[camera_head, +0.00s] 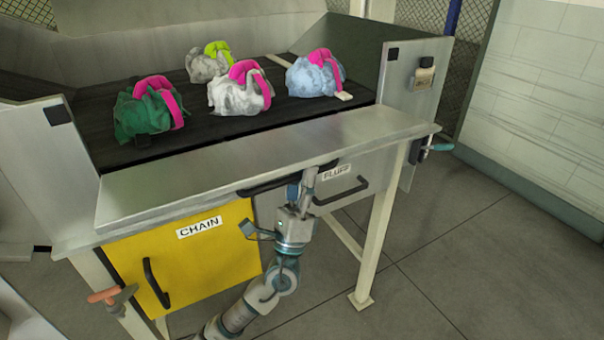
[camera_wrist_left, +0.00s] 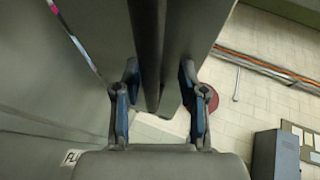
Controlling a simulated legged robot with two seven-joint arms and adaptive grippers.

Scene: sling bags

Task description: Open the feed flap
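In the head view, a flat grey metal flap (camera_head: 265,165) runs along the front of the dark sorting table. I take it to be the feed flap; it lies roughly level. A black bar handle (camera_head: 262,187) sits under its front edge. My left gripper (camera_head: 301,186) is at this handle, reaching up from below. In the left wrist view, the two fingers of my left gripper (camera_wrist_left: 158,82) stand apart, with the dark bar (camera_wrist_left: 147,45) between them and gaps visible on both sides. Whether a finger touches the bar is unclear. My right gripper is not in view.
Several bundled bags with pink or green straps, including a green one (camera_head: 142,114), lie on the dark bed (camera_head: 110,145). Below are a yellow CHAIN door (camera_head: 205,262) and a grey FLUFF door (camera_head: 370,165). A lever (camera_head: 436,148) sticks out at right. Floor is clear there.

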